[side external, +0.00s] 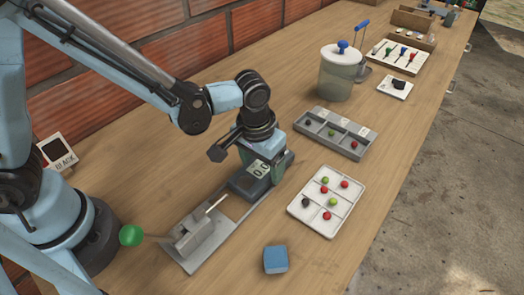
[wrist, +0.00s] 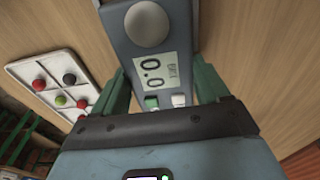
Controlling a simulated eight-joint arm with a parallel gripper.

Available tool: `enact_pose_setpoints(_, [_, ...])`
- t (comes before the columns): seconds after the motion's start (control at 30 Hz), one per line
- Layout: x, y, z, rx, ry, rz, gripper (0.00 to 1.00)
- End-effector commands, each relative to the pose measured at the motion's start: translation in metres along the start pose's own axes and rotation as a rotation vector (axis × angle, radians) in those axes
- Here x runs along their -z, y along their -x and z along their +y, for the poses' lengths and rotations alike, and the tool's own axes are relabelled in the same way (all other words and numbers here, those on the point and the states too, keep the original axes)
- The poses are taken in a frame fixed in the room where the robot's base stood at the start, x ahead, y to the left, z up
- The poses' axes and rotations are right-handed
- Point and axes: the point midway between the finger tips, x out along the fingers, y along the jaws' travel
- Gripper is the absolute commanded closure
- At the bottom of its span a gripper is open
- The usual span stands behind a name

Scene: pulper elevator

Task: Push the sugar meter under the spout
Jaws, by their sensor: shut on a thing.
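The sugar meter (side external: 250,187) is a dark grey box with a pale display reading 0.0, on the wooden bench. In the wrist view the meter (wrist: 150,62) shows a round grey disc, the display, and a green and a white button. My gripper (side external: 277,170) is shut on the meter, with its green fingers against both sides, as the wrist view also shows (wrist: 162,88). A grey block (side external: 195,238) with a pale thin rod stands on a grey base plate left of the meter. I cannot tell which part is the spout.
A white sorting tray (side external: 320,222) with red, green and dark berries lies right of the meter. A grey compartment tray (side external: 352,151) and a lidded clear tank (side external: 338,77) stand behind. A blue block (side external: 275,260) lies in front. A green ball (side external: 131,236) is left of the plate.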

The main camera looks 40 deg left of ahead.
Motion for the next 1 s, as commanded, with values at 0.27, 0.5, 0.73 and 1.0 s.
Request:
enact_pose_setpoints(0.27, [-0.049,0.003,0.001,0.009,-0.003,-0.114,0.64])
enact_pose_setpoints(0.5, [-0.052,0.003,0.001,0.009,0.0,-0.114,0.64])
enact_pose_setpoints(0.73, [-0.051,0.003,0.0,0.009,0.001,-0.114,0.15])
enact_pose_setpoints(1.0, [-0.05,0.003,-0.001,0.012,0.004,-0.112,0.0])
